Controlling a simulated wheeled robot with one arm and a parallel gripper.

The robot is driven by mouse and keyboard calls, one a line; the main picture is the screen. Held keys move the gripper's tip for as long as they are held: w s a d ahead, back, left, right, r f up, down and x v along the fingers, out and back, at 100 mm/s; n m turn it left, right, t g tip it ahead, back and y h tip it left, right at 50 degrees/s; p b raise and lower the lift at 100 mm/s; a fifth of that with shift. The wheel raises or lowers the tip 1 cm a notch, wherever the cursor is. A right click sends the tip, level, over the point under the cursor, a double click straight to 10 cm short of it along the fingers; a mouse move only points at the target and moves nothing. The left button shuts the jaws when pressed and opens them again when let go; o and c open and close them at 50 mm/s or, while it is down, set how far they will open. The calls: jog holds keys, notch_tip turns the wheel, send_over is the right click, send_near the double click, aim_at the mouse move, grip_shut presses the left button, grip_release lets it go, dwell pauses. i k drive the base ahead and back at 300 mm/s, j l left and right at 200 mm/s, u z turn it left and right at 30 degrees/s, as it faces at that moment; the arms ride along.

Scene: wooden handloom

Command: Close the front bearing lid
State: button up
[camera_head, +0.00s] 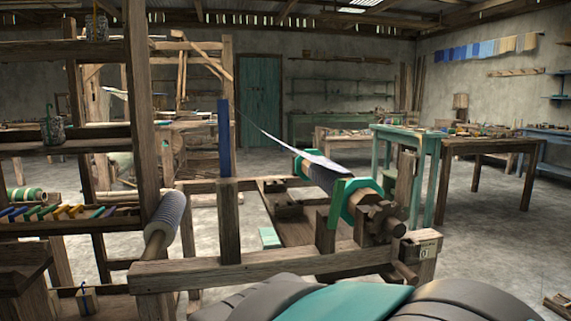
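I cannot pick out the front bearing lid with certainty. A wooden loom frame (270,265) stands right in front of me. At its right end a beam roller with green flanges (352,200) carries pale cloth or warp threads (325,162). A toothed wooden wheel (382,222) sits at the roller's near end, by a wooden upright (404,185). A small wooden block with a pale mark (424,246) is at the frame's right end. A dark blue board (224,138) stands upright above the frame's left post (229,222). My gripper is not visible.
A thread-wound roller (167,222) and a tall post (141,110) stand at the left, beside shelves with coloured bobbins (62,212). A green table (405,136) and a brown table (490,146) stand behind, right. Grey floor (490,230) is open at the right.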

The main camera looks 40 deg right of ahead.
aim_at(406, 162)
jog(key=k+l, duration=0.1)
jog(key=l, duration=1.1)
jog(key=k+l, duration=0.15)
jog(key=l, duration=0.45)
jog(key=l+u, duration=0.1)
jog(key=l, duration=0.5)
jog(key=k+l, duration=0.15)
jog(key=l, duration=0.45)
